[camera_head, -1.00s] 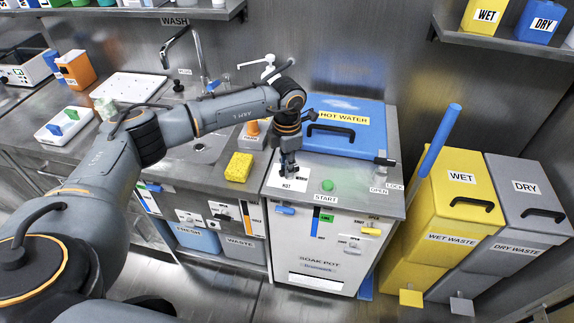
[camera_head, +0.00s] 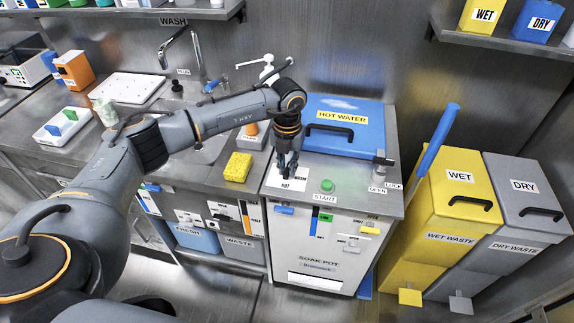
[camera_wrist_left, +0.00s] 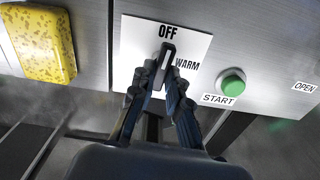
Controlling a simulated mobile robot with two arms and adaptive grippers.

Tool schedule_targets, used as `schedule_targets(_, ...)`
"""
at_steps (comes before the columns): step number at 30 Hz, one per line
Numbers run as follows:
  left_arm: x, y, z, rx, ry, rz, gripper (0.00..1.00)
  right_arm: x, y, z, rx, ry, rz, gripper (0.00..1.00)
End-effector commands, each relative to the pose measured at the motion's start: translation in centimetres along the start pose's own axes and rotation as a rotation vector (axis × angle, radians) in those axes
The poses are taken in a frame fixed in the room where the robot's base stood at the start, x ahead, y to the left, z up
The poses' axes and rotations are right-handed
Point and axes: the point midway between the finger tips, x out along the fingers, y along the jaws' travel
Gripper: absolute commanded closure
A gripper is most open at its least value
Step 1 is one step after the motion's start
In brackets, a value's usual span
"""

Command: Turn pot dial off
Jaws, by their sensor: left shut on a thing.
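The soak pot's dial (camera_wrist_left: 167,57) is a small black knob on a white label plate (camera_wrist_left: 140,40) printed OFF and WARM. Its long grip stands nearly upright in the left wrist view, its upper end just below OFF. My left gripper (camera_wrist_left: 154,92) is shut on the dial, one finger on each side of its lower part. In the head view my left gripper (camera_head: 285,172) reaches down onto the plate at the pot's front left corner, and the dial is mostly hidden behind it. HOT shows on the plate there. My right gripper is in neither view.
A green START button (camera_head: 327,185) sits right of the plate. The blue HOT WATER lid (camera_head: 345,115) is behind, shut. A yellow sponge (camera_head: 238,167) lies left on the counter. A blue handle (camera_head: 440,140) leans by the yellow wet waste bin (camera_head: 465,160).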

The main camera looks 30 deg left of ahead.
Motion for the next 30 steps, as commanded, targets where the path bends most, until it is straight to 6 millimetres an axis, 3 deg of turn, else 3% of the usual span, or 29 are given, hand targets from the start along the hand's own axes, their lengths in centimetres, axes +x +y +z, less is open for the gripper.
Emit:
schedule_targets(9,-0.19,-0.02,0.13,-0.095,-0.003,-0.001,1.00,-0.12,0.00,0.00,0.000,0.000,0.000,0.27)
schedule_targets(23,-0.20,-0.03,0.17,-0.108,-0.005,-0.001,1.00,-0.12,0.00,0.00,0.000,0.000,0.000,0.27)
schedule_targets(24,-0.20,-0.03,0.17,-0.108,-0.005,-0.001,0.79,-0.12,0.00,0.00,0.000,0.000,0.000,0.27)
schedule_targets(26,-0.18,-0.03,0.16,-0.107,-0.004,-0.001,0.67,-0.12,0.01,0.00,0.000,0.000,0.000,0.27)
schedule_targets(27,-0.16,-0.03,0.14,-0.107,-0.004,-0.001,0.62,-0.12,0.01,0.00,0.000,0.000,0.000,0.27)
schedule_targets(30,-0.11,-0.04,0.10,-0.106,-0.003,-0.001,0.62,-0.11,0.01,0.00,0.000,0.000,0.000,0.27)
